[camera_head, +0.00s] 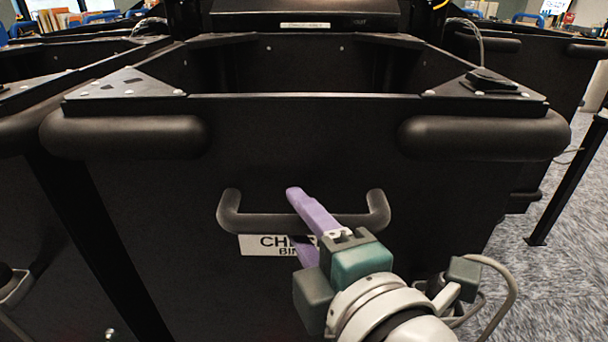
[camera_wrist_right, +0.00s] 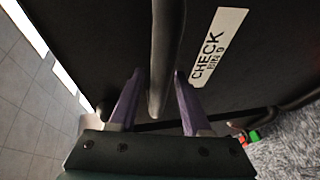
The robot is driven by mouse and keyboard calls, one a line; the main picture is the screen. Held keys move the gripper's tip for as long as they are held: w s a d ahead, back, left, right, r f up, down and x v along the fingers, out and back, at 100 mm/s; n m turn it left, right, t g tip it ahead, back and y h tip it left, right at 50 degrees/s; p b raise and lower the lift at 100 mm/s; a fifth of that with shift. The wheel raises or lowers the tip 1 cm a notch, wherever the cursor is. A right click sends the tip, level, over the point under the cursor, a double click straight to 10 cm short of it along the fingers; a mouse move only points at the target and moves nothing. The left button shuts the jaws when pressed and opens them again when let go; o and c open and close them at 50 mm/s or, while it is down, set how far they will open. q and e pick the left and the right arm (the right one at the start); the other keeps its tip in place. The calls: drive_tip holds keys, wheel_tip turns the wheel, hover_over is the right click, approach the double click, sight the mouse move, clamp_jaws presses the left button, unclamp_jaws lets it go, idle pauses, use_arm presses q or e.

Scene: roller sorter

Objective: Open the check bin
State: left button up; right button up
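The check bin (camera_head: 160,240) is a large black bin facing me, with padded front corners and an open top. A white label (camera_head: 262,245) reading "CHECK BIN" is partly hidden by my gripper in the head view and reads clearly in the wrist view (camera_wrist_right: 218,48). A dark bar handle (camera_head: 348,220) runs across its front above the label. My right gripper (camera_head: 298,219) has purple fingers, one above the bar and one below. In the right wrist view the handle (camera_wrist_right: 167,50) lies between the spread fingertips (camera_wrist_right: 160,75), with gaps visible.
Other black bins stand close at the left (camera_head: 35,180) and right (camera_head: 530,85). A black post (camera_head: 568,180) stands at the right over grey carpet (camera_head: 555,285). A dark housing (camera_head: 305,20) sits behind the bin's opening.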

clamp_jaws()
idle(1.1)
